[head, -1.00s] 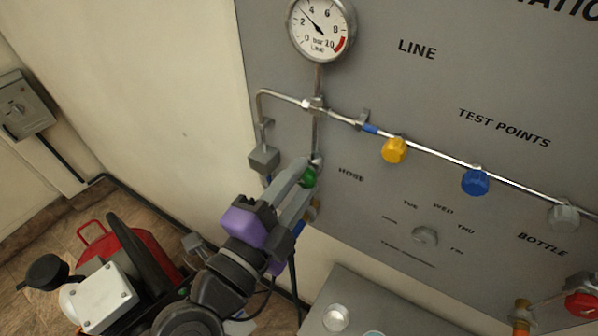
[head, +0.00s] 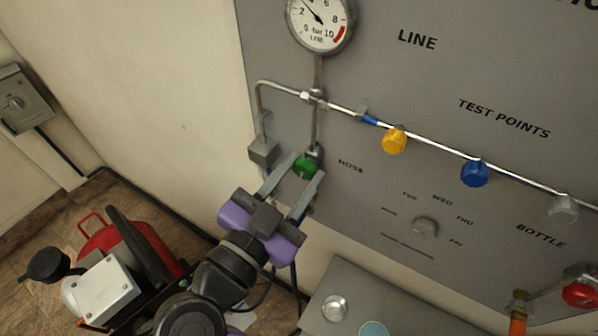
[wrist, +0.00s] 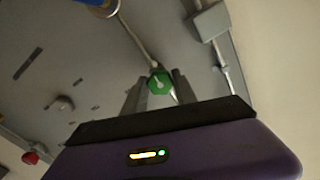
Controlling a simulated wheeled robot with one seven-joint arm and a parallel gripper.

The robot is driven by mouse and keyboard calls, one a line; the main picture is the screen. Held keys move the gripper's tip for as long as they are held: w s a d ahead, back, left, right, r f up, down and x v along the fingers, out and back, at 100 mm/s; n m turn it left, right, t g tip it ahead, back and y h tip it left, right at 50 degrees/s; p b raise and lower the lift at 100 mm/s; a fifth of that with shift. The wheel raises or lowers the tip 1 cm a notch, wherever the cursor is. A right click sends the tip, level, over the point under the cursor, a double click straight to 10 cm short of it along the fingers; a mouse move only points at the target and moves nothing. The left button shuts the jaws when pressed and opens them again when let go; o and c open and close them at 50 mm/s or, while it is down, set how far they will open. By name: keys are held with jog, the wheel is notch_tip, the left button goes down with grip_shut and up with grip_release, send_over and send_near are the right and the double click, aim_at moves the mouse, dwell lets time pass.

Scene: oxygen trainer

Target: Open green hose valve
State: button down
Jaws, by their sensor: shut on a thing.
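The green hose valve knob (head: 304,168) sits on the grey panel (head: 380,75), below the line pipe and left of the word HOSE. My gripper (head: 298,174) reaches up to it with one grey finger on each side, shut on the knob. In the wrist view the green knob (wrist: 159,83) shows between my two fingertips (wrist: 160,88), with a pale mark on its face. The exact finger contact is small and partly hidden.
A pressure gauge (head: 320,22) is above on the pipe. Yellow (head: 394,141) and blue (head: 475,173) test knobs lie to the right. A grey box (head: 263,151) is close left of my gripper. A small table (head: 365,290) stands below; red equipment (head: 135,250) is lower left.

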jog(key=shift+a+f+n, duration=0.1)
jog(key=shift+f+n, duration=0.05)
jog(key=shift+n, duration=0.45)
jog(key=c, duration=1)
grip_release()
jog(key=b+v, duration=0.2)
jog(key=v, duration=0.5)
jog(key=shift+s+a, duration=0.2)
jog(key=shift+s, duration=0.15)
